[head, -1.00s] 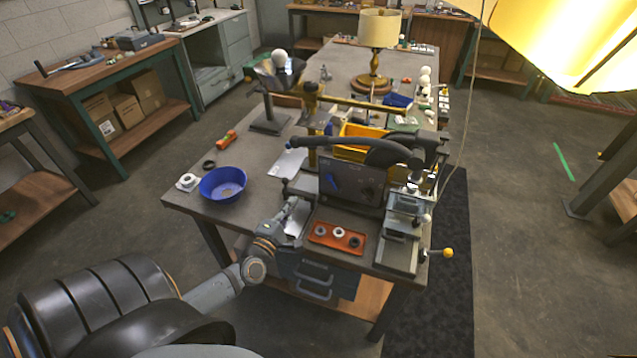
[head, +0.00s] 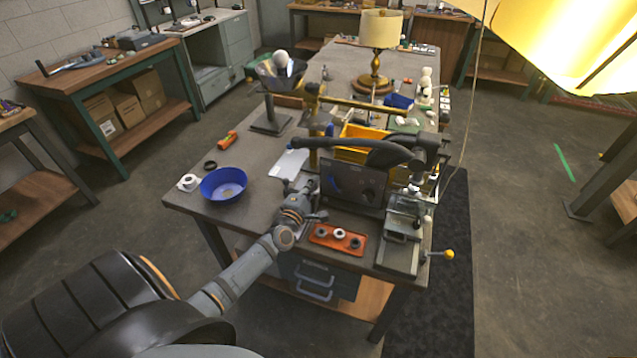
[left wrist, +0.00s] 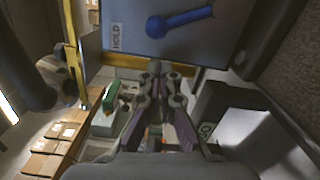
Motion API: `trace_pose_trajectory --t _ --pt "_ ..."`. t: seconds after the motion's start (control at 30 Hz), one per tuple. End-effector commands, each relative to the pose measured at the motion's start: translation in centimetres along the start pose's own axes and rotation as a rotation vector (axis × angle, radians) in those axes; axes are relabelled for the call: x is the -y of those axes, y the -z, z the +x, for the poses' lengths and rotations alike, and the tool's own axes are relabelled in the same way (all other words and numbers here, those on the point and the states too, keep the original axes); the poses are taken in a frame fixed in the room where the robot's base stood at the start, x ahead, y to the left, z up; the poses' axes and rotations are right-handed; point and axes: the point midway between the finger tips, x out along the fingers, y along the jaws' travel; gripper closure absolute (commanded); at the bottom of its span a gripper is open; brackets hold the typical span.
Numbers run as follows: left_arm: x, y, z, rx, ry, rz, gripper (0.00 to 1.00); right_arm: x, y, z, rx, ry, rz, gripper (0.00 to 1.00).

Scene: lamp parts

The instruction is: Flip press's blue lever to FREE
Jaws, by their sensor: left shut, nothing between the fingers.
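The press (head: 415,150) stands at the front right of the bench, with a dark upright panel (head: 365,200) facing me. In the left wrist view the panel (left wrist: 135,45) fills the top. Its blue lever (left wrist: 185,20) has a round knob, which lies beside a label reading HOLD (left wrist: 116,37); no FREE label is visible. My left gripper (head: 312,190) is at the panel's left side. In the left wrist view the gripper (left wrist: 157,70) is shut and empty, its tips just below the lever in the picture; I cannot tell whether they touch the panel. My right gripper is not in view.
An orange tray (head: 318,242) with dark and white rings lies below the panel. A blue bowl (head: 240,176) and a tape roll (head: 188,182) stand at the bench's left. A brass post with a bar (head: 350,103), a yellow bin (head: 352,131) and a lamp (head: 379,30) are behind.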

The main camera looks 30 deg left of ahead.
Motion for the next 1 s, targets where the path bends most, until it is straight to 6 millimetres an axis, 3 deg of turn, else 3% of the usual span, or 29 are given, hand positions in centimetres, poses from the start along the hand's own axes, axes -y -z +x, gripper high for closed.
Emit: trace_pose_trajectory --t 0.2,1.0 --pt "-0.2 -1.7 0.4 0.0 -0.002 0.0 1.0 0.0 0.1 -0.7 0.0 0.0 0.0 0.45" --pt "-0.5 -2.2 0.6 0.0 0.003 0.072 1.0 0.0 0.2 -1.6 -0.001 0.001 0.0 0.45"
